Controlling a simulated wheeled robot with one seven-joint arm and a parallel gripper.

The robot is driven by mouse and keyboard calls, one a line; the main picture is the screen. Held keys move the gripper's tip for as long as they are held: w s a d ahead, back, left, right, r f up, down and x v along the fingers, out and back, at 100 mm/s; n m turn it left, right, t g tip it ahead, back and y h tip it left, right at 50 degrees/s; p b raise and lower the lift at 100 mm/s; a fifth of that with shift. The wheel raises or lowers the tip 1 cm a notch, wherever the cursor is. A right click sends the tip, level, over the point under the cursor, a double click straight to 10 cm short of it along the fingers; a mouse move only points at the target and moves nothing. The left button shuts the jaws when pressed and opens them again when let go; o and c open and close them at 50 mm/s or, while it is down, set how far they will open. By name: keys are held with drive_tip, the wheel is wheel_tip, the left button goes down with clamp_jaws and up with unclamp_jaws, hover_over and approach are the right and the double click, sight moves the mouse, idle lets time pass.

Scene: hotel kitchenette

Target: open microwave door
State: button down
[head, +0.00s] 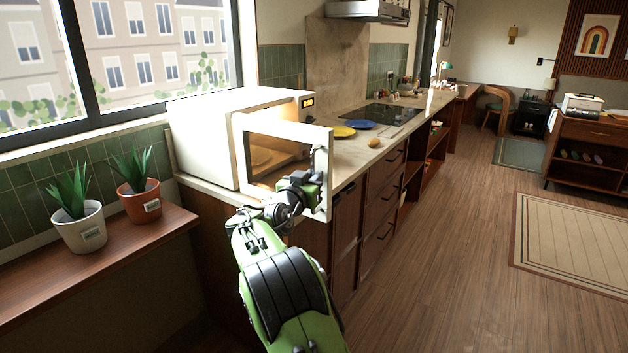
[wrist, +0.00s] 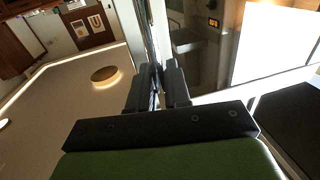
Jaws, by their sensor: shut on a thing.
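The white microwave (head: 205,143) stands on the counter by the window. Its door (head: 285,129) is partly open, swung out from the front, and a lit interior shows through the door window. My gripper (head: 320,160) is at the free right edge of the door, where the handle is, and is shut on it. My arm hides the lower part of the door. In the wrist view, the two dark fingers of my gripper (wrist: 160,88) close around a thin upright part, which I take as the handle. The microwave's lit display (wrist: 213,22) shows to their right.
Two potted plants stand on the wooden shelf (head: 100,255) at left.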

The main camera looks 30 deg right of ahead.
drive_tip(key=shift+r, duration=0.1)
drive_tip(key=c, duration=1.3)
unclamp_jaws()
drive_tip(key=v, duration=1.5)
drive_tip(key=shift+s+a+b, duration=0.25)
drive_tip(key=shift+a+b, duration=0.05)
drive_tip(key=shift+d, duration=0.1)
